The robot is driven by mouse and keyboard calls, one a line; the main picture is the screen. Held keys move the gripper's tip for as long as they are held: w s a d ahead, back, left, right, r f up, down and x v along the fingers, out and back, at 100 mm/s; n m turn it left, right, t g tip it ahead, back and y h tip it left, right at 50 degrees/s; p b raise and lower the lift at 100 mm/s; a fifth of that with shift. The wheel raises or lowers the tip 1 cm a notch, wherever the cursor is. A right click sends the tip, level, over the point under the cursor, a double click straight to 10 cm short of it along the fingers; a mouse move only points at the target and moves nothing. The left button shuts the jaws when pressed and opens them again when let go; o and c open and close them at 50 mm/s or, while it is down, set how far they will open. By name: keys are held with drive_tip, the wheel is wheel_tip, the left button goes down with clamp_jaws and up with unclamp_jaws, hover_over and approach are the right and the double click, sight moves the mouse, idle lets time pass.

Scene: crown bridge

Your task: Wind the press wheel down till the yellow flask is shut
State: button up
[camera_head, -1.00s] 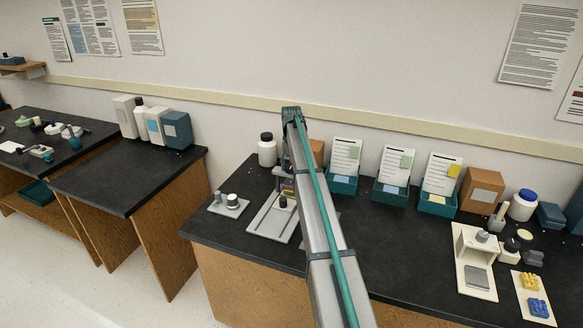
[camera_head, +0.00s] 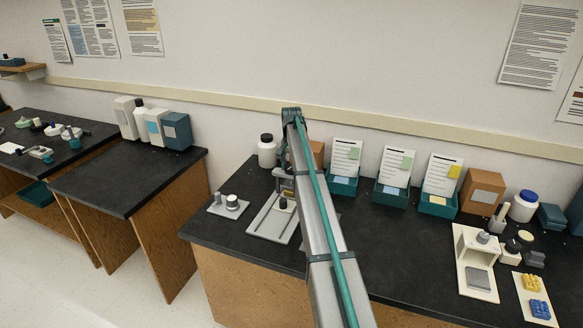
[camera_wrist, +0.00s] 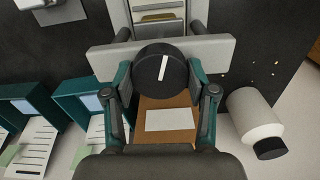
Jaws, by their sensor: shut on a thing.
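The press wheel (camera_wrist: 150,72) is a round black knob with a white line on its top, in the middle of the wrist view. My gripper (camera_wrist: 165,78) is shut on it, with one teal finger at each side. A pale grey crossbar (camera_wrist: 215,52) of the press runs behind the wheel. A small patch of yellowish material shows beyond the bar, but I cannot tell whether it is the flask. In the head view the press base (camera_head: 264,226) is a pale plate on the dark bench, and my arm hides much of the press. Whether the flask is shut is hidden.
A white bottle (camera_head: 267,151) stands behind the press. A small plate with metal pieces (camera_head: 218,207) lies to its left. Teal trays with cards (camera_head: 343,186) stand to the right. A white stand (camera_head: 461,263) is farther right. Bare bench lies between the trays and the stand.

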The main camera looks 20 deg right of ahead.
sight(291, 167)
drive_tip(key=shift+w, duration=0.1)
drive_tip(key=o, duration=1.2)
drive_tip(key=shift+c, duration=0.2)
drive_tip(key=shift+r, duration=0.1)
wheel_tip(291, 167, up, 12)
